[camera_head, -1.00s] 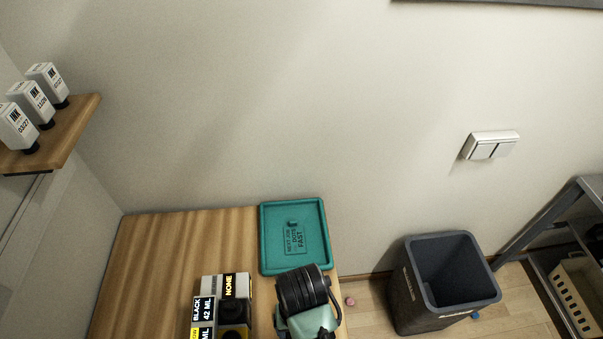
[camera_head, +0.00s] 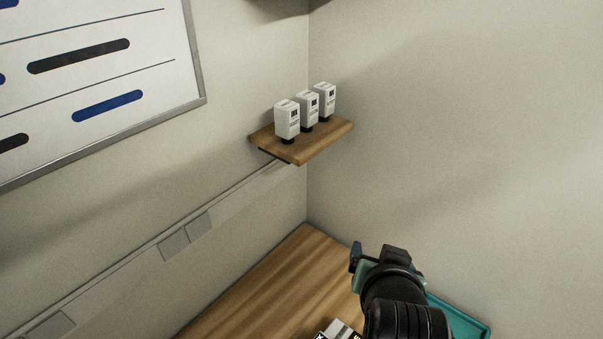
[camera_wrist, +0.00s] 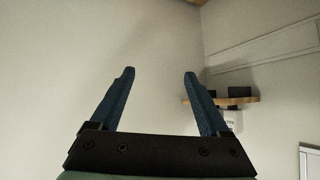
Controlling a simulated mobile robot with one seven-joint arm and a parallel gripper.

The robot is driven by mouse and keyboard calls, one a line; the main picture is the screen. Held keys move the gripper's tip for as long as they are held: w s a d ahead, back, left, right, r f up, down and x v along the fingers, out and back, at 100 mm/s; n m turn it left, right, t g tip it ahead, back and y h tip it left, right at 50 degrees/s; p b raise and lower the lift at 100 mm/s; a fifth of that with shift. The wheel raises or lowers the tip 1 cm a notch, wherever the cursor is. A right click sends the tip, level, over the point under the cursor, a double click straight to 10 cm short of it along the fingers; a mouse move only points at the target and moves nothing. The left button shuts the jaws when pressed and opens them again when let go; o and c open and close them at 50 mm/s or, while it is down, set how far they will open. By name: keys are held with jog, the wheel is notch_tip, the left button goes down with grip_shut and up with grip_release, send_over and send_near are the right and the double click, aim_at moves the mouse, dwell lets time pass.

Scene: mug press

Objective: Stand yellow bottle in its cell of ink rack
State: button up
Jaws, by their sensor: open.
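Three white bottles with black lower ends stand in a row on a small wooden shelf: front (camera_head: 287,118), middle (camera_head: 307,109) and back (camera_head: 325,100). No yellow shows on them, so I cannot tell which is the yellow bottle. Part of a labelled object, probably the ink rack (camera_head: 342,327), shows at the bottom edge of the head view; its cells are out of view. My gripper (camera_head: 371,256) is below and right of the shelf in the head view. In the wrist view my gripper (camera_wrist: 158,74) is open and empty, with one white bottle (camera_wrist: 232,122) at the shelf beyond.
The wooden shelf (camera_head: 301,147) is in the wall corner. A wooden table (camera_head: 265,280) lies below, its visible left part clear. A teal tray (camera_head: 465,322) is partly hidden behind my arm. A whiteboard (camera_head: 90,75) hangs on the left wall.

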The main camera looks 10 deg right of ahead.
jog(key=w+a+r+n+t, duration=0.1)
jog(key=w+a+r+t, duration=0.15)
jog(key=r, duration=0.65)
jog(key=w+a+r+n+t, duration=0.15)
jog(key=a+r+t, duration=0.25)
jog(key=r, duration=0.4)
jog(key=s+a+r+n+t+y, duration=0.1)
jog(key=s+a+r+t, duration=0.2)
jog(key=r, duration=0.6)
jog(key=s+a+r+n+t+y, duration=0.1)
jog(key=s+a+r+t, duration=0.3)
jog(key=r, duration=0.5)
jog(key=s+a+r+n+t+y, duration=0.1)
jog(key=s+a+r+t+y, duration=0.1)
jog(key=r, duration=0.7)
jog(key=s+a+t, duration=0.1)
jog(key=a+t, duration=0.1)
jog(key=shift+s+a, duration=0.35)
jog(key=shift+n, duration=0.25)
